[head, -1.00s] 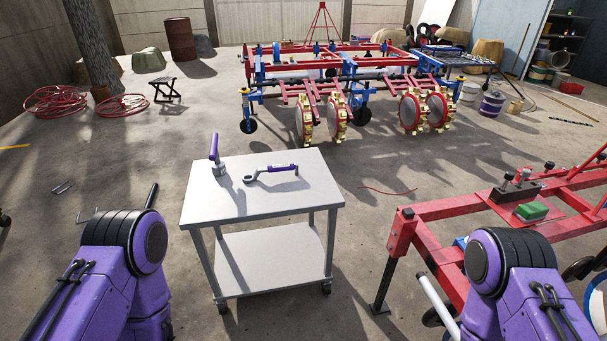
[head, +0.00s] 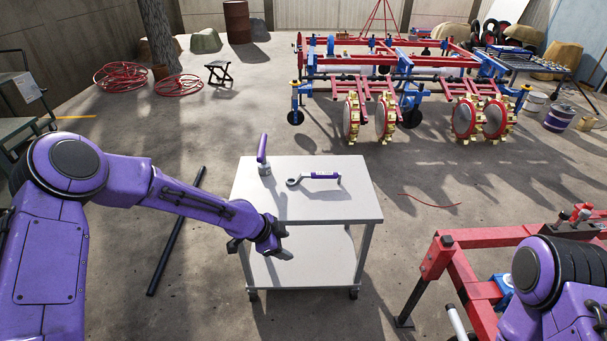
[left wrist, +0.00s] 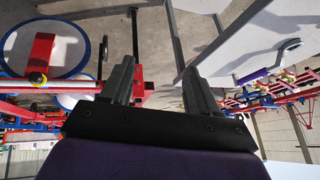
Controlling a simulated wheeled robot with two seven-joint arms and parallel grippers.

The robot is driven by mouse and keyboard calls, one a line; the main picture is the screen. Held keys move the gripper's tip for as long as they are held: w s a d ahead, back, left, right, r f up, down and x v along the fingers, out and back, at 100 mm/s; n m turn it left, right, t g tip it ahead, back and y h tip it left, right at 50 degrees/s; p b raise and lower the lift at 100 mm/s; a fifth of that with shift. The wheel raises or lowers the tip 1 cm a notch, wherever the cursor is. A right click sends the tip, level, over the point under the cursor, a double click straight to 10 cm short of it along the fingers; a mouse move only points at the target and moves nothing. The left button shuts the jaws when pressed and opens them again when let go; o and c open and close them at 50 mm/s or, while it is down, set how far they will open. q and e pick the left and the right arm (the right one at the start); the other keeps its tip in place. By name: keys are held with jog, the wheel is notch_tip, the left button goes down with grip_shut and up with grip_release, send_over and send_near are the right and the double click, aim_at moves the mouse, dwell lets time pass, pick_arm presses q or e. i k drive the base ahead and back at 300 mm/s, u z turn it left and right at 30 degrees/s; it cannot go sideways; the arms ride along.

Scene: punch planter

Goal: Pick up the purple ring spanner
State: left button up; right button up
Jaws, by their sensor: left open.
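The purple ring spanner (head: 322,176) lies flat on the grey top of a cart (head: 340,207), its metal ring end to the left and its purple handle to the right. In the left wrist view the spanner (left wrist: 252,76) shows at the upper right, on the pale cart top, outside the jaws. My left gripper (head: 286,246) is in front of the cart's near edge, apart from the spanner. Its two fingers (left wrist: 158,82) are spread and nothing is between them. My right gripper is out of view; only part of my right arm shows at lower right.
A second purple-handled tool (head: 263,152) stands upright on the cart top, left of the spanner. A red frame (head: 437,258) stands right of the cart. A red and blue machine (head: 400,85) is behind. The cart top's right side is clear.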

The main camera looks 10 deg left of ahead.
aim_at(314, 176)
jog(key=z, duration=0.05)
jog(key=i, duration=1.35)
